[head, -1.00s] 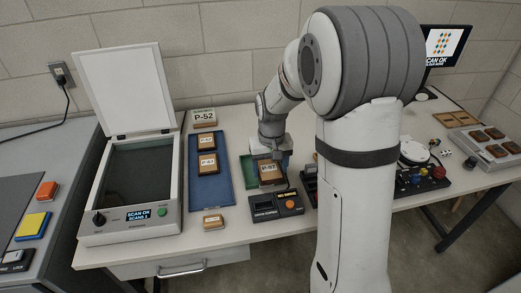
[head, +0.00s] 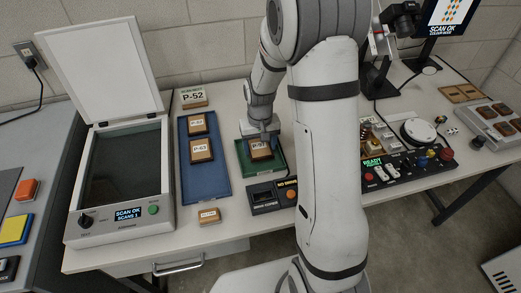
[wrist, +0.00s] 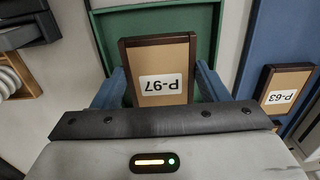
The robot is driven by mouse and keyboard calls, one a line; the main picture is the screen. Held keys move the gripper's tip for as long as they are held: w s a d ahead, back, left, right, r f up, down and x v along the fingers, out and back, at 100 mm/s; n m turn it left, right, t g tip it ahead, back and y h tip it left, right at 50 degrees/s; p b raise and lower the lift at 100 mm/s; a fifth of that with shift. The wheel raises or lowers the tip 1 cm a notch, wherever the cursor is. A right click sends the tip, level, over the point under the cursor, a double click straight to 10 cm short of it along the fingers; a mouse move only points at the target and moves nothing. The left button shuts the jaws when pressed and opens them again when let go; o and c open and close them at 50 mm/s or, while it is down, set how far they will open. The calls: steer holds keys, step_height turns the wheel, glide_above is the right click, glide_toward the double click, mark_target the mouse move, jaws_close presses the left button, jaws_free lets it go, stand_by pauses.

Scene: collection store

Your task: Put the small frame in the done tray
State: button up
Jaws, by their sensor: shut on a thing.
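The small frame (head: 261,151), with a dark edge, tan face and P-97 label, is in my gripper (head: 262,132). The green tray (head: 276,170) lies around and beneath it. In the wrist view the frame (wrist: 160,95) sits between the two blue-grey fingers of my gripper (wrist: 160,78), one on each side, and the green tray (wrist: 206,18) shows behind it. I cannot tell whether the frame touches the tray floor.
A scanner (head: 125,180) with its lid up stands left, reading SCAN OK. A P-52 card (head: 193,97) stands behind the blue tray. A dark device (head: 272,194) sits in front of the green tray. A control panel (head: 410,168) is to the right of my arm.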

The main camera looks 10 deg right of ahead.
mark_target(260, 149)
steer(key=shift+f, duration=1.4)
steer(key=shift+f, duration=0.15)
steer(key=o, duration=1)
step_height(260, 149, up, 12)
steer(key=s+r+t, duration=0.1)
steer(key=s+r, duration=0.3)
steer(key=s, duration=0.6)
steer(key=s+r+t, duration=0.1)
steer(key=s+r, duration=0.4)
steer(key=s, duration=0.5)
steer(key=shift+d+r, duration=0.25)
steer(key=shift+r, duration=0.05)
